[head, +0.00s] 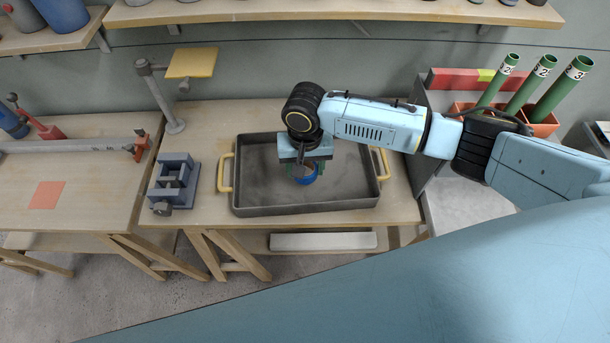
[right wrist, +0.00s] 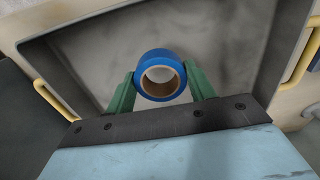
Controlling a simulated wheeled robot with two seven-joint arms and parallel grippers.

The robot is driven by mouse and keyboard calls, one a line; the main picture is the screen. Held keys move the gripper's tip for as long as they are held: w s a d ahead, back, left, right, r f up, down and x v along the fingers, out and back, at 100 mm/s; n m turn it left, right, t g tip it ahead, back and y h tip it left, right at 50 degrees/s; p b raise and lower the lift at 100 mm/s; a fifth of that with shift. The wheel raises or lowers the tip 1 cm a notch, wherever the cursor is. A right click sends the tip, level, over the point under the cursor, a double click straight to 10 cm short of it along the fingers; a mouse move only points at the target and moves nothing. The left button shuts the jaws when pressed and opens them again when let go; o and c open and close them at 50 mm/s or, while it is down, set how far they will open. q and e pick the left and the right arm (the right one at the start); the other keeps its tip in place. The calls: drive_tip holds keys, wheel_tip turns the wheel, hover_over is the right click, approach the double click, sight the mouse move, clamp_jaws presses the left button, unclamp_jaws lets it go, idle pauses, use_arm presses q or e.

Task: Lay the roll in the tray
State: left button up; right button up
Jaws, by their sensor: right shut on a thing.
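The roll is a blue ring of tape with a pale inner core, seen in the right wrist view (right wrist: 160,75) between green fingers. It also shows in the head view (head: 307,177), partly hidden under my wrist. My right gripper (right wrist: 160,85) is shut on the roll, with one finger on each side. In the head view my right gripper (head: 304,168) is over the middle of the tray. The tray (head: 300,208) is dark grey and shallow, with yellow handles at its left and right ends. I cannot tell whether the roll touches the tray floor. My left gripper is out of view.
The tray stands on a wooden bench (head: 205,120). A blue-grey vise (head: 174,182) sits left of the tray, and a yellow plate on a stand (head: 190,63) rises behind it. Numbered green tubes (head: 538,85) stand at the right. The tray floor around the roll looks clear.

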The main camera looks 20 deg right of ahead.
sight(305, 177)
drive_tip(key=shift+f, duration=0.7)
drive_tip(key=shift+f+b, duration=0.35)
drive_tip(key=shift+f, duration=1.2)
drive_tip(key=shift+f, duration=0.15)
drive_tip(key=o, duration=0.8)
drive_tip(key=shift+o, duration=0.2)
wheel_tip(305, 177, up, 12)
drive_tip(key=p, duration=0.1)
drive_tip(key=shift+p, duration=0.4)
